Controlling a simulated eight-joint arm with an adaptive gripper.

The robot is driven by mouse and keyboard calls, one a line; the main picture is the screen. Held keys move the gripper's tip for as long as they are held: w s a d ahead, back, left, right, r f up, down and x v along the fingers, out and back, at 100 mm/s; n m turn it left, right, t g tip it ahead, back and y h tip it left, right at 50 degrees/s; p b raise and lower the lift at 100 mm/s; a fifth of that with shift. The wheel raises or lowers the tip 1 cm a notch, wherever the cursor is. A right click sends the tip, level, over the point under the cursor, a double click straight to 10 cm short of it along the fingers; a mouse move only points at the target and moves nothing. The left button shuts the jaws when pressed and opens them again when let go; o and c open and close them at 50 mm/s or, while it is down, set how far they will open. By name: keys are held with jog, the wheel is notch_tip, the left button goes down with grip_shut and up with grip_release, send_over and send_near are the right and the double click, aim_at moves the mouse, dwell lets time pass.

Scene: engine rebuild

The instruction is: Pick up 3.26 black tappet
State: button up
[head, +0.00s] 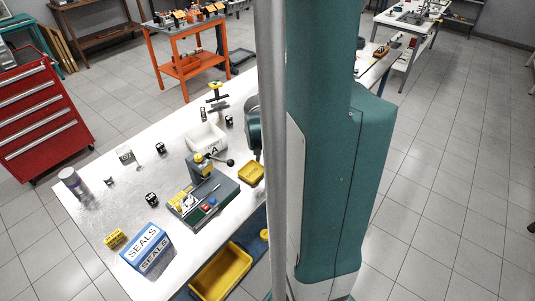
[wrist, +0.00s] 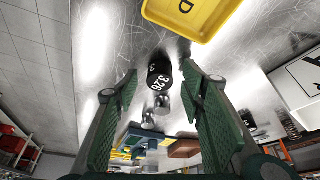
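The black tappet (wrist: 160,70) marked 3.26 is in the wrist view, just above the middle of the picture, over the bright metal table top. My gripper (wrist: 159,74) is open, with one green ribbed finger pad on each side of the picture. The tappet shows in the gap between the fingertips; neither pad visibly touches it. In the head view my column hides most of the arm, and the gripper's fingers cannot be made out. Small black cylinders (head: 160,147) stand on the table there, but their numbers are too small to read.
Shiny metal cylinders (wrist: 188,98) sit close to the tappet in the wrist view. A yellow tray marked D (wrist: 192,14) lies beyond it, and a white box (wrist: 300,82) is at right. In the head view, a blue SEALS box (head: 147,248) and a grey fixture (head: 222,190) occupy the table.

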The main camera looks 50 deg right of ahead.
aim_at(267, 151)
dwell(0.5)
jog(key=c, duration=1)
jog(key=shift+r, duration=0.15)
notch_tip(267, 151, up, 10)
jog(key=p, duration=0.1)
jog(key=shift+p, duration=0.4)
